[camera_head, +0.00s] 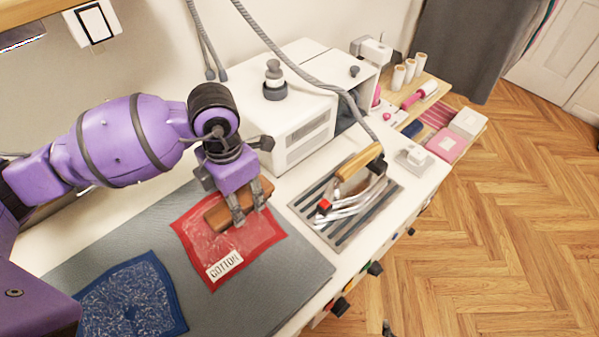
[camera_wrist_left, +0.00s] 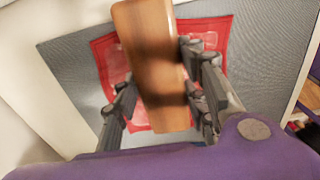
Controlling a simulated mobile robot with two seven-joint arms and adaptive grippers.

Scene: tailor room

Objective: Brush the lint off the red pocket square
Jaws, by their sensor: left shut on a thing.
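The red pocket square (camera_head: 257,233) lies flat on a grey mat (camera_head: 299,271). It has pale lint marks and a white label reading "COTTON" at its front edge. My left gripper (camera_head: 249,209) is shut on a brown wooden brush (camera_head: 218,215) and holds it over the back part of the red square. In the left wrist view the brush (camera_wrist_left: 152,62) sits between both fingers, with the red square (camera_wrist_left: 105,62) behind it. The brush's underside is hidden, so I cannot tell whether it touches the cloth. My right gripper is not in view.
A blue patterned square (camera_head: 133,298) lies at the mat's left front. An iron (camera_head: 352,190) with a wooden handle rests on a slatted stand (camera_head: 318,229) to the right. A white box-shaped machine (camera_head: 305,140) stands behind. Thread spools (camera_head: 409,68) stand at the back right.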

